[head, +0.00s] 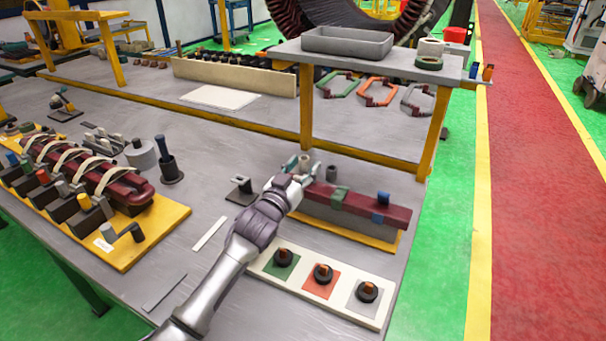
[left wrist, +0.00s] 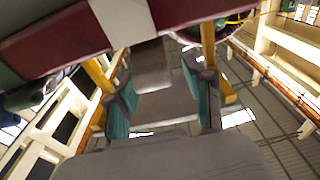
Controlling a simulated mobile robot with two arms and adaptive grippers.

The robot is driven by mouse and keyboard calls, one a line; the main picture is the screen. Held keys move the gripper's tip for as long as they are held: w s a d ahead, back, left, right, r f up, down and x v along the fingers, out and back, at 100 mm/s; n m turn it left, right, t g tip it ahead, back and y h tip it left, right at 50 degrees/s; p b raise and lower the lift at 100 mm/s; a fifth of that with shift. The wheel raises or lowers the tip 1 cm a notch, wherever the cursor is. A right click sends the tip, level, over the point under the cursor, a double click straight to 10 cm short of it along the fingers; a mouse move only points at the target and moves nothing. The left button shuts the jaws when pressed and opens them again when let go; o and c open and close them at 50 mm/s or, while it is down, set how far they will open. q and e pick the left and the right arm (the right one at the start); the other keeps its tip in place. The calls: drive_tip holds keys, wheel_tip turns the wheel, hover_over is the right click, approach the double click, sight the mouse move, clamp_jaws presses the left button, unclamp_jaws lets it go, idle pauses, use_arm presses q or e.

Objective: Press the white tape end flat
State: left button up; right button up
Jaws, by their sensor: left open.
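A dark red bar (head: 350,203) lies on a grey block on a yellow base at the right of the bench. It carries a green band (head: 339,194) and a blue band (head: 378,217). My left gripper (head: 298,168) is at the bar's left end, and its fingers partly hide that end. In the left wrist view, the white tape (left wrist: 125,20) crosses the dark red bar (left wrist: 60,45) at the top. My open left gripper (left wrist: 162,98) shows two teal fingers below the bar, with nothing between them. Whether the fingers touch the tape cannot be told. My right gripper is not visible.
A cream board (head: 300,287) with green, orange and grey squares lies in front of the bar. A raised grey shelf (head: 385,65) on yellow posts stands behind. A yellow board (head: 150,240) with a bound red coil and clamps is at the left.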

use_arm(q)
wheel_tip(320, 180, up, 8)
drive_tip(key=shift+f, duration=0.1)
idle(0.4)
